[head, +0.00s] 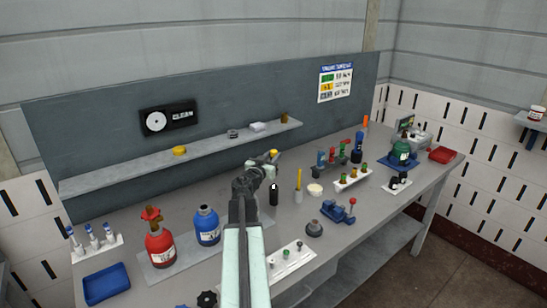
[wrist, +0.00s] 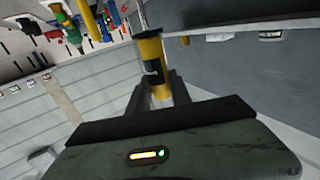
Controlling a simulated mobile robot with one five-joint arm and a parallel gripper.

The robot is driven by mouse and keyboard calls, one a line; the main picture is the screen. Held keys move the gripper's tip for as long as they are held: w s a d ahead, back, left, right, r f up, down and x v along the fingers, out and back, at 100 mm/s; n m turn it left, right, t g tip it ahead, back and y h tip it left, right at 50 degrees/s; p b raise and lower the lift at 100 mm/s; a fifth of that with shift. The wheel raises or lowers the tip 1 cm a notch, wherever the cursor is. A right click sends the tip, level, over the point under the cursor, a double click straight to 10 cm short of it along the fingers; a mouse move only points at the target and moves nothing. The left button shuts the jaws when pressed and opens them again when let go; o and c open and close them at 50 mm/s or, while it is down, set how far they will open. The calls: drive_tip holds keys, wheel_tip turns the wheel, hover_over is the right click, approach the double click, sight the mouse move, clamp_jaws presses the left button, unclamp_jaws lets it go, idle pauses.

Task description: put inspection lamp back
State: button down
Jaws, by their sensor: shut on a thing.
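My gripper (wrist: 160,92) is shut on a yellow and black cylinder, which I take to be the inspection lamp (wrist: 150,50). The wrist view shows its yellow body with a black band between the fingers. In the head view my gripper (head: 268,164) is above the middle of the bench, in front of the back panel. A small yellow end of the lamp (head: 274,153) shows at the gripper there; the rest is hard to make out.
A long shelf (head: 110,178) on the back panel carries several small items. The bench (head: 190,196) holds red (head: 160,246) and blue (head: 207,226) bottles at left, a dark upright item (head: 273,193) below my gripper, and a blue vice-like tool (head: 338,211) at right.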

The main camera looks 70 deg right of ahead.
drive_tip(key=shift+f, duration=0.2)
drive_tip(key=shift+r, duration=0.15)
drive_tip(key=shift+r+p, duration=0.5)
drive_tip(key=shift+p, duration=0.05)
drive_tip(key=shift+f+b, duration=0.65)
drive_tip(key=shift+r, duration=0.2)
drive_tip(key=shift+r+p, duration=0.45)
drive_tip(key=shift+p, duration=0.2)
drive_tip(key=shift+f, duration=0.25)
